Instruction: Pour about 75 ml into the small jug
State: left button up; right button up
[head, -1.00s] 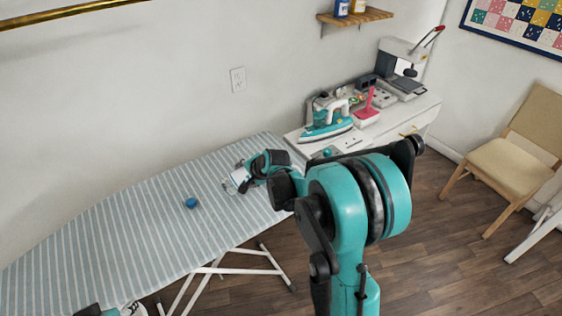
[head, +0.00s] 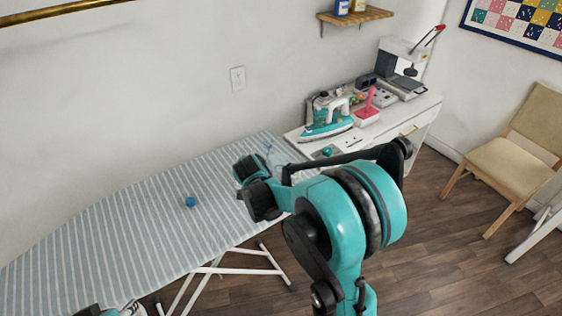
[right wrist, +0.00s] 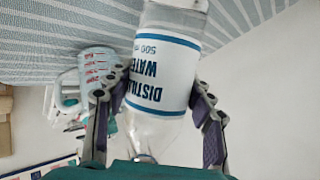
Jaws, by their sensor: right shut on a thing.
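In the right wrist view, which shows the room upside down, my right gripper (right wrist: 152,112) is shut around a clear bottle (right wrist: 172,22). Its blue-and-white label reads distilled water, 500 ml. The lettering is inverted like the room, so the bottle looks roughly upright, slightly tilted. The small clear jug (right wrist: 98,65) with red graduation marks stands on the striped board, left of the bottle in that view and apart from it. I cannot read its liquid level. In the head view my arm hides the right fingers.
A blue cap (head: 190,202) lies on the striped ironing board (head: 130,225). A white cabinet (head: 405,125) beyond it holds a teal iron (head: 325,125) and a pink item (head: 368,103). The board's left and middle are mostly clear.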

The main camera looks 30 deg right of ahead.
jog(key=shift+a+n+h+b, duration=0.15)
jog(key=shift+n+h+b, duration=0.15)
jog(key=shift+h+b, duration=0.25)
jog(key=shift+f+n+h+b, duration=0.1)
jog(key=shift+n+h+b, duration=0.2)
jog(key=shift+h+b, duration=0.45)
jog(key=h+b, duration=0.1)
jog(key=n+h+b, duration=0.1)
jog(key=b, duration=0.1)
jog(key=shift+d+f+t, duration=0.1)
jog(key=shift+d+t, duration=0.2)
jog(key=shift+t, duration=0.1)
pick_arm(q)
notch_tip(320, 180, down, 7)
jog(key=shift+b, duration=0.45)
pick_arm(e)
jog(key=shift+d+n+h, duration=0.1)
jog(key=shift+n+h, duration=0.3)
jog(key=shift+h, duration=0.2)
pick_arm(q)
jog(key=shift+r, duration=0.1)
jog(key=shift+s, duration=0.15)
pick_arm(e)
jog(key=shift+s, duration=0.15)
